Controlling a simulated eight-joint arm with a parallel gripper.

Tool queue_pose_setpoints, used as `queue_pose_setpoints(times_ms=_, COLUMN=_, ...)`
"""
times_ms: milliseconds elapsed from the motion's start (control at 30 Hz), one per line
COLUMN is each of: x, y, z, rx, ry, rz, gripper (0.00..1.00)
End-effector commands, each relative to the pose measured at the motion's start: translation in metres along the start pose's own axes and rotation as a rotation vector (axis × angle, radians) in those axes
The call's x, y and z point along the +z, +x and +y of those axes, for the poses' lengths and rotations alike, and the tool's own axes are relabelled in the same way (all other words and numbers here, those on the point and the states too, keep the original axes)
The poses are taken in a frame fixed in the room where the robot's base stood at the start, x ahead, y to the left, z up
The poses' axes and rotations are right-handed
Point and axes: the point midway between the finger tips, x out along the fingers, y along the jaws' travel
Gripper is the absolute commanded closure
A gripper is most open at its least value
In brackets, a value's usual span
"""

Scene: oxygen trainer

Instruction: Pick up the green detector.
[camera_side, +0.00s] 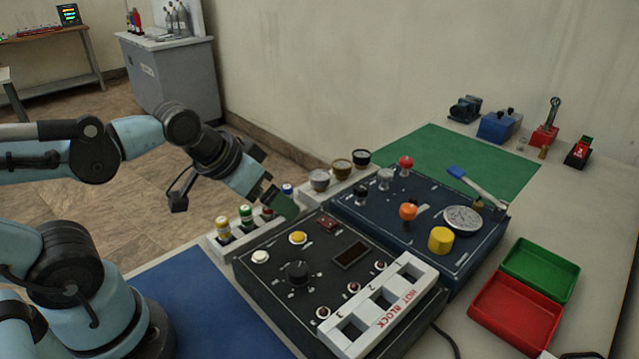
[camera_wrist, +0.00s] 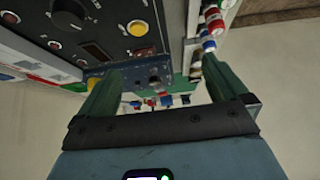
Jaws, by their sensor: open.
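The green detector (camera_side: 246,213) is a small upright piece with a green and white top, standing in a pale rack at the left of the black console in the side view. A bit of green at the top edge of the wrist view may be it, but I cannot tell. My gripper (camera_side: 280,204) is to its right, by the red and blue pieces of the same rack. In the wrist view my gripper (camera_wrist: 161,82) has its two dark green fingers wide apart with nothing held between them.
A yellow-topped piece (camera_side: 222,226), a red one (camera_side: 267,211) and a blue one (camera_side: 287,189) share the rack. The black console (camera_side: 275,275) and the blue console (camera_side: 405,250) lie to the right. A red and green open box (camera_side: 515,313) sits farther right.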

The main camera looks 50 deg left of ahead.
Motion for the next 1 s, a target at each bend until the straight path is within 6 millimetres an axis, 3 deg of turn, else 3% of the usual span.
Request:
queue_pose_setpoints(times_ms=200, x=0.000, y=0.000, z=0.000, rx=0.000, ry=0.000, rz=0.000, gripper=0.00)
queue_pose_setpoints(times_ms=500, x=0.000, y=0.000, z=0.000, rx=0.000, ry=0.000, rz=0.000, gripper=0.43)
queue_pose_setpoints(times_ms=767, x=0.000, y=0.000, z=-0.001, rx=-0.002, ry=0.000, rz=-0.003, gripper=0.43)
queue_pose_setpoints(times_ms=867, x=0.001, y=-0.002, z=-0.011, rx=-0.012, ry=0.004, rz=-0.025, gripper=0.43)
queue_pose_setpoints(times_ms=1000, x=0.007, y=-0.008, z=-0.040, rx=-0.023, ry=0.025, rz=-0.100, gripper=0.43)
